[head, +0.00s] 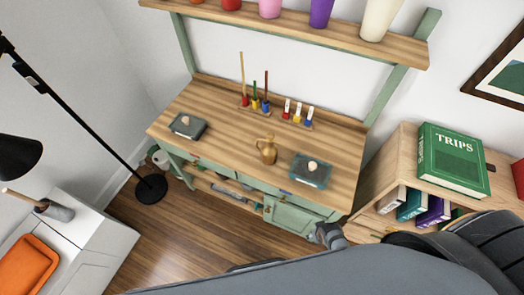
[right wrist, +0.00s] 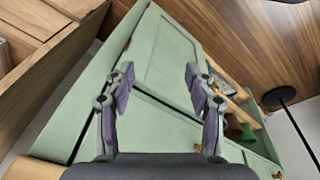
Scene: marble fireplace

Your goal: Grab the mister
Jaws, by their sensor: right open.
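A small brass mister (head: 268,150) with a handle and spout stands upright near the front middle of the wooden bench top (head: 222,125). My right gripper (head: 328,235) is below and to the right of it in the head view, beside the bench's green lower cabinet (head: 290,216) and apart from the mister. In the right wrist view my right gripper (right wrist: 160,88) is open and empty, with the green cabinet front (right wrist: 168,65) beyond its fingers. The mister does not show in that view. My left gripper is not in view.
Two dark trays (head: 188,126) (head: 311,170) flank the mister. Small coloured holders with sticks (head: 255,104) and little bottles (head: 298,112) stand behind it. A wooden bookcase (head: 386,165) with a green book (head: 452,160) is at right. A black lamp (head: 150,188) stands at left.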

